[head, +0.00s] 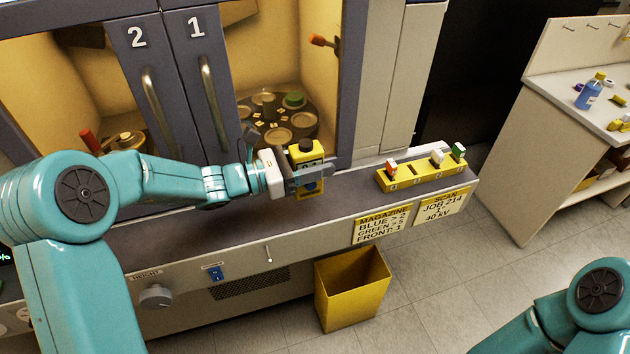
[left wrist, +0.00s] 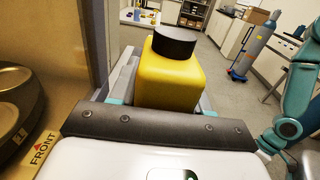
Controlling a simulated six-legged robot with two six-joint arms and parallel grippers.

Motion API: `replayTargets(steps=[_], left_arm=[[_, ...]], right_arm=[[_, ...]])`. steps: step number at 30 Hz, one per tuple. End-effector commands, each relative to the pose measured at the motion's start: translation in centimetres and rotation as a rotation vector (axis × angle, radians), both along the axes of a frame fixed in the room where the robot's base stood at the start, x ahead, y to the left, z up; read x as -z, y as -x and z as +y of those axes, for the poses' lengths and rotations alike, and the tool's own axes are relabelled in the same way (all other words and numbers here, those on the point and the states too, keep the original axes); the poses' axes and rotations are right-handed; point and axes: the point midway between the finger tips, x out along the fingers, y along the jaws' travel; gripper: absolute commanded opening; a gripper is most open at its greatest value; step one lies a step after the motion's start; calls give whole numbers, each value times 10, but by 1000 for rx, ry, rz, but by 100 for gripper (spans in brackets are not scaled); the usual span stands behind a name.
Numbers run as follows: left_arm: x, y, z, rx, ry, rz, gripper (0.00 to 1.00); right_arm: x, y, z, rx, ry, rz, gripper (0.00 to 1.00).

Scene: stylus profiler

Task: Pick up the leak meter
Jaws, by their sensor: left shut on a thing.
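The leak meter (head: 307,158) is a yellow block with a dark round top. My left gripper (head: 309,177) is shut on it, over the grey ledge (head: 240,225) in front of the cabinet. In the left wrist view the yellow meter (left wrist: 168,85) stands between the fingers with its black cap upward. I cannot tell whether its base touches the ledge. My right arm shows at the lower right, but its gripper is out of view.
A yellow magazine (head: 420,178) with small coloured pieces sits on the ledge to the right. The cabinet's open bay (head: 285,60) lies behind, with a round carousel (head: 278,125) inside. A yellow bin (head: 352,290) stands below. A side bench (head: 590,110) holds a blue bottle (head: 589,95).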

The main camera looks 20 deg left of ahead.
Motion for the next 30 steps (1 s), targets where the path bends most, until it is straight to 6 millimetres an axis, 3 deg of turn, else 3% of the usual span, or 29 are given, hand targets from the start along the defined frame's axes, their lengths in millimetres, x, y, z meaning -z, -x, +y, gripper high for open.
replayTargets(steps=[1, 6, 15, 22, 30], left_arm=[[-23, 0, 0, 0, -2, -13, 4], [-86, 0, 0, 0, -2, -11, 4], [-171, 0, 0, 0, -1, -8, 4], [-203, 0, 0, 1, 1, -4, 4], [-208, 0, 0, 0, 1, -1, 4]], right_arm=[[-1, 0, 0, 0, 0, 0, 0], [-4, 0, 0, 0, 0, 0, 0], [-12, 0, 0, 0, 0, 0, 0], [-15, 0, 0, 0, 0, 0, 0], [-16, 0, 0, 0, 0, 0, 0]])
